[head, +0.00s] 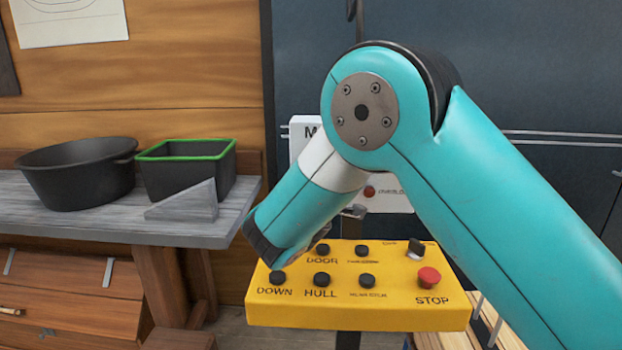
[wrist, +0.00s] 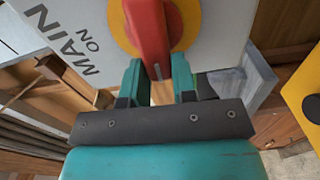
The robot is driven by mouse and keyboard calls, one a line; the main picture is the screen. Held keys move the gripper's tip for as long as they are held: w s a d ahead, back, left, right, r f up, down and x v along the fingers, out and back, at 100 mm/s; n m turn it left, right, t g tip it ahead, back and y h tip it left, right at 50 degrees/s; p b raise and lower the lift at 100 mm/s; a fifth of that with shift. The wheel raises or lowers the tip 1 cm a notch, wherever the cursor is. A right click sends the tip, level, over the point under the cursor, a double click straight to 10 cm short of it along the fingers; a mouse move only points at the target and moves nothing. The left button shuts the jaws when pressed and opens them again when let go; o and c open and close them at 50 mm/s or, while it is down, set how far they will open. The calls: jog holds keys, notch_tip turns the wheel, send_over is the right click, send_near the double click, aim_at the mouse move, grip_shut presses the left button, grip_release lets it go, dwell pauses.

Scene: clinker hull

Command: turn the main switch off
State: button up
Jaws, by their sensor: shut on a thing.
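The main switch shows in the wrist view as a red handle (wrist: 151,38) on a yellow disc (wrist: 178,22), mounted on a white box (wrist: 100,20) lettered MAIN and ON. The ON lettering is left of the handle. My gripper (wrist: 160,82) has its teal fingers on both sides of the handle's near end and is shut on it. In the head view the white box (head: 299,138) shows only a corner with an M, and my arm hides the handle and my gripper.
A yellow control panel (head: 400,314) with black buttons, a small black knob and a red STOP button (head: 429,277) stands close below my arm. On the bench (head: 85,222) at left are a round black tub (head: 75,178), a green-rimmed black bin (head: 190,172) and a grey wedge (head: 186,207).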

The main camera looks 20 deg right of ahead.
jog(key=shift+f+n, duration=0.15)
jog(key=shift+n, duration=0.25)
jog(key=o, duration=0.9)
jog(key=shift+b+v, duration=4.75)
jog(key=shift+v, duration=3.95)
